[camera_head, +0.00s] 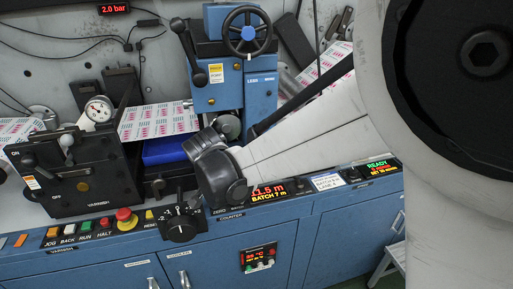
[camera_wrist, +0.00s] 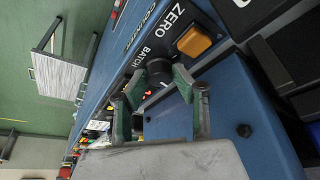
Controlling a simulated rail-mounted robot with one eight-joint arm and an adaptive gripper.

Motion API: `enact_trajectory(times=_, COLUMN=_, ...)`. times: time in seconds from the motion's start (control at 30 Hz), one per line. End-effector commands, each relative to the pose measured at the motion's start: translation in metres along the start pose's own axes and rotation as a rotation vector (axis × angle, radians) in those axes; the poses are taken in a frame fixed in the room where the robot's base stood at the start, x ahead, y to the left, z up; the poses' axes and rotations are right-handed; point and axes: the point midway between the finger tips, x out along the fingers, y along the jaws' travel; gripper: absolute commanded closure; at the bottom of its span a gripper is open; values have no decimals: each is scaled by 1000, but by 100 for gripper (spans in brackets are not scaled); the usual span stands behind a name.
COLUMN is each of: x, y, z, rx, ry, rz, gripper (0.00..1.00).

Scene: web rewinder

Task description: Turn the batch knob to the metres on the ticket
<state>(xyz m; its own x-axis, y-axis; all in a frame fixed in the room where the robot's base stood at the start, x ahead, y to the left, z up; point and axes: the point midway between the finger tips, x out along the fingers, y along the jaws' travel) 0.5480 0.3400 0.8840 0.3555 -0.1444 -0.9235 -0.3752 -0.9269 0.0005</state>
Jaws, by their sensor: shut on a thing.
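In the wrist view the dark round batch knob (camera_wrist: 159,67) sits on the blue panel beside the word BATCH. My gripper (camera_wrist: 157,83) has its two green-grey fingers on either side of the knob, shut on it. A pale line shows on the knob, but its exact setting is unclear. In the head view the counter display (camera_head: 268,192) reads BATCH 7 m below a red figure ending in 1.5 m, partly hidden by my wrist. A white ticket-like label (camera_head: 326,182) is right of it; its print is too small to read surely.
An orange ZERO button (camera_wrist: 194,42) is close beside the knob. A red mushroom button (camera_head: 125,219) and several coloured push buttons line the panel to the left. A green READY display (camera_head: 380,170) is at the right. A stool (camera_head: 397,255) stands on the floor.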

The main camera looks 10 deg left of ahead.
Motion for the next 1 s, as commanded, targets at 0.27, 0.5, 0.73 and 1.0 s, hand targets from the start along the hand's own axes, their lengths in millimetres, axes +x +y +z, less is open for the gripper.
enact_trajectory(times=0.27, x=1, y=-1, z=1, rx=224, ry=-1, rz=93, gripper=100)
enact_trajectory(times=0.5, x=1, y=-2, z=1, rx=367, ry=-2, rz=152, gripper=100)
enact_trajectory(times=0.73, x=1, y=-2, z=0, rx=444, ry=-2, rz=184, gripper=100)
enact_trajectory(times=1.0, x=0, y=-2, z=0, rx=472, ry=-3, rz=195, gripper=100)
